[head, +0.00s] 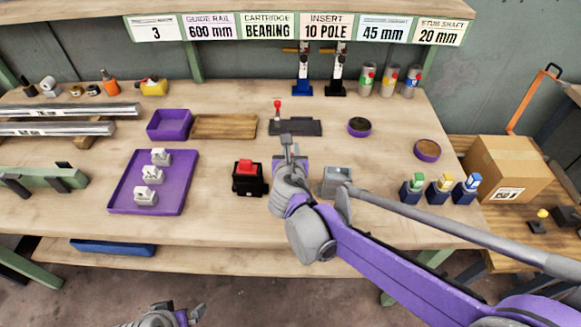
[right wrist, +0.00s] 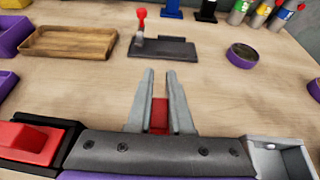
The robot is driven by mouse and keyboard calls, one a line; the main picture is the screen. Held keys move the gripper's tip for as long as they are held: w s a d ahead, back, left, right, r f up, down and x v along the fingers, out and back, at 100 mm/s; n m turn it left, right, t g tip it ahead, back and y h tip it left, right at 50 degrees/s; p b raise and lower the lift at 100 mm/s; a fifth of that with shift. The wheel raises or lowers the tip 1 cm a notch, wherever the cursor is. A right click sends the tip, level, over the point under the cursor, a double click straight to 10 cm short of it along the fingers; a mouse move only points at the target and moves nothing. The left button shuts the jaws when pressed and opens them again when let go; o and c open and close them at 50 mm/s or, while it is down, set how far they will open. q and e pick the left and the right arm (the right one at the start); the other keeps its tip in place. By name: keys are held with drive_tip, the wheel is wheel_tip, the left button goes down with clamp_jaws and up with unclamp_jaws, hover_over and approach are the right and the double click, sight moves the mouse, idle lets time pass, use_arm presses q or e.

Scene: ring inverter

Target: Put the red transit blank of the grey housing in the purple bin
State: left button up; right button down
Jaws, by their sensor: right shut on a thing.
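My right gripper (head: 287,143) is over the middle of the bench. In the right wrist view its two fingers (right wrist: 160,100) are closed on a red block (right wrist: 159,114), which I take for the red transit blank. In the head view the gripper mostly hides that block. The grey housing (head: 337,181) stands just right of the gripper; its open top shows in the right wrist view (right wrist: 280,158). The small purple bin (head: 168,125) stands at the back left, left of a wooden tray. My left gripper (head: 180,316) is at the bottom edge, off the bench, its fingers partly cut off.
A black fixture with a red top (head: 249,178) stands left of the gripper. A larger purple tray (head: 120,204) holds several light grey parts. The wooden tray (head: 224,126) and a dark plate with a red-knobbed lever (head: 295,127) lie behind. Several coloured blocks stand right.

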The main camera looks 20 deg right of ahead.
drive_tip(key=shift+f+b, duration=0.55)
drive_tip(key=shift+f, duration=1.8)
drive_tip(key=shift+f, duration=0.15)
drive_tip(key=c, duration=0.8)
unclamp_jaws()
